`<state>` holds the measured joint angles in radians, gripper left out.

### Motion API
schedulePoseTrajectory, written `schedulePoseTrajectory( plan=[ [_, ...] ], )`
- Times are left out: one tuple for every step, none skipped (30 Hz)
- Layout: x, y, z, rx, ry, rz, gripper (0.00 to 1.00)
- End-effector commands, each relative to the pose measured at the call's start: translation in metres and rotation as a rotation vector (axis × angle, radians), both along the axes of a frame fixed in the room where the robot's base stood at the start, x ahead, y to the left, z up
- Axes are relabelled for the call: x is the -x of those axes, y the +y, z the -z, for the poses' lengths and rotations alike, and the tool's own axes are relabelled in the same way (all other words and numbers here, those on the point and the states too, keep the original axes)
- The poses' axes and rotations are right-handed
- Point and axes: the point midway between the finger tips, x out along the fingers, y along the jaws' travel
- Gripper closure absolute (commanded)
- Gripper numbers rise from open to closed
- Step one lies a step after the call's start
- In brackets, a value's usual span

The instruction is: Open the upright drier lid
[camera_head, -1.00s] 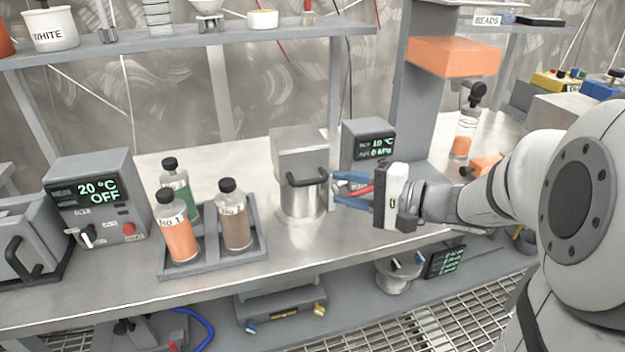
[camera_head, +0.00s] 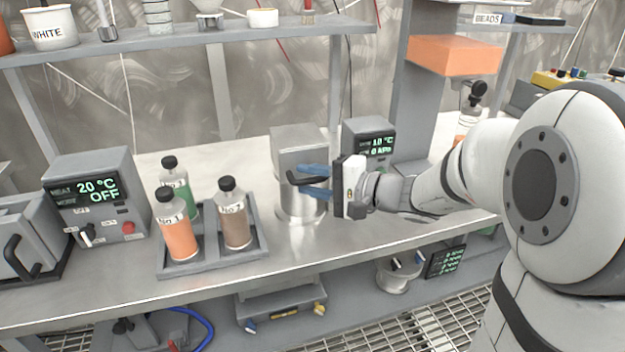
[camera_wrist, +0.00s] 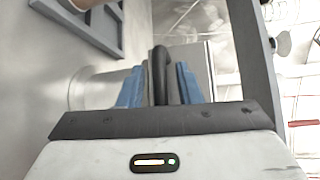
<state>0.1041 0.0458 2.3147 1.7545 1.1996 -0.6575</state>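The upright drier (camera_head: 298,207) is a shiny steel cylinder standing on the bench, with a grey block-shaped top (camera_head: 298,143). A black bar handle (camera_head: 296,179) sticks out from its front; it also shows in the wrist view (camera_wrist: 160,72). My gripper (camera_head: 312,181) has blue fingers and comes in from the right at handle height. In the wrist view my gripper (camera_wrist: 160,88) has one finger on each side of the handle, spread apart. Whether either finger touches the handle is hard to tell. The gripper hides part of the drier's front. The lid looks closed.
A grey display box (camera_head: 368,140) stands close behind my gripper. A tray (camera_head: 215,262) with several bottles stands left of the drier. A grey control box (camera_head: 97,205) is farther left. A shelf (camera_head: 200,45) runs above the bench.

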Motion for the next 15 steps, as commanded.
schedulePoseTrajectory(
  plan=[
    [0.0,-0.0001,0.0,0.0,0.0,0.0,0.73],
    [0.0,-0.0002,0.0,0.0,0.0,0.0,0.76],
    [0.0,-0.0002,0.0,0.0,0.0,0.0,0.79],
    [0.0,-0.0002,0.0,0.0,0.0,0.0,0.81],
    [0.0001,-0.0003,0.0,0.0,0.0,0.0,0.84],
    [0.0001,-0.0003,0.0,0.0,0.0,0.0,0.87],
    [0.0001,-0.0003,0.0,0.0,0.0,0.0,0.89],
    [0.0,-0.0004,0.0,0.0,0.0,0.0,0.92],
    [0.0,-0.0004,0.0,0.0,0.0,0.0,0.95],
    [0.0,-0.0004,0.0,0.0,0.0,0.001,0.98],
    [0.0001,-0.0005,0.0001,0.0,0.0,0.001,1.0],
    [0.0,-0.0006,0.0001,0.0,0.0,0.001,1.0],
    [0.0,-0.0006,0.0001,0.0,0.0,0.001,1.0],
    [0.0,-0.0006,0.0001,0.0,0.0,0.001,1.0],
    [0.0,-0.0007,0.0001,0.0,0.0,0.001,1.0]
  ],
)
